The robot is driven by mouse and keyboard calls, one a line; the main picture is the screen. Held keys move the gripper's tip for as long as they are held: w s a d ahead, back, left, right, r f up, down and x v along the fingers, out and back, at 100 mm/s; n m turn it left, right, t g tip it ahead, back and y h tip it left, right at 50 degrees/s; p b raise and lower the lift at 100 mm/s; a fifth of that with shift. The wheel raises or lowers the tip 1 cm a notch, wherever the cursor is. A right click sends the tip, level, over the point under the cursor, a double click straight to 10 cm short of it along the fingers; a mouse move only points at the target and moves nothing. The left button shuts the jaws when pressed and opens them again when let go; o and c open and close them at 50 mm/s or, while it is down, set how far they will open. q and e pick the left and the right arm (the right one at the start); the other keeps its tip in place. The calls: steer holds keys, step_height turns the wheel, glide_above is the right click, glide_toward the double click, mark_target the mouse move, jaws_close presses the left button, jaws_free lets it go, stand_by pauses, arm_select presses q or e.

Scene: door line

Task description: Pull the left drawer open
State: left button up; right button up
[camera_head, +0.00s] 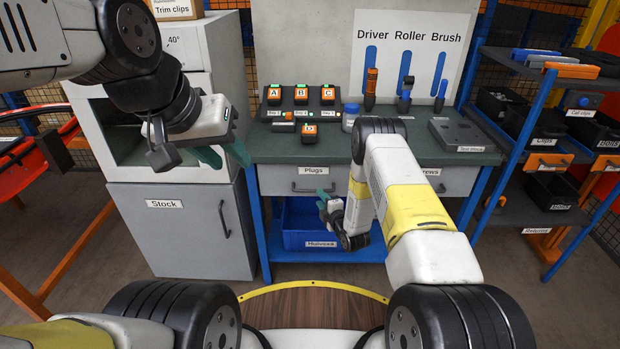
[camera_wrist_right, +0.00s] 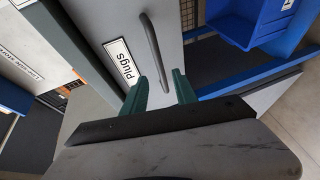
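The left drawer (camera_head: 277,181), labelled Plugs, sits under the green bench top and looks shut. Its dark bar handle (camera_head: 302,190) is on the drawer front. In the right wrist view the drawer front (camera_wrist_right: 128,22) and the handle (camera_wrist_right: 154,48) lie ahead of the fingers. My right gripper (camera_head: 327,198) is in front of the drawer by the handle's right end. In its wrist view the teal fingers (camera_wrist_right: 163,90) are apart, with the handle's near end between or just beyond the tips; contact cannot be told. My left gripper (camera_head: 225,156) is open and empty before the left cabinet.
The right drawer (camera_head: 458,181) is partly hidden by my right arm. A blue bin (camera_head: 301,222) stands on the shelf below. The bench (camera_head: 290,148) carries lettered blocks, a jar and a grey plate. A Stock cabinet (camera_head: 180,235) stands left, a bin rack (camera_head: 535,120) right.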

mark_target(313, 191)
steer(key=x, duration=0.7)
steer(key=shift+w+a+f, duration=0.1)
steer(key=shift+w+a, duration=0.05)
steer(key=shift+w, duration=0.15)
jaws_close()
stand_by(1.2)
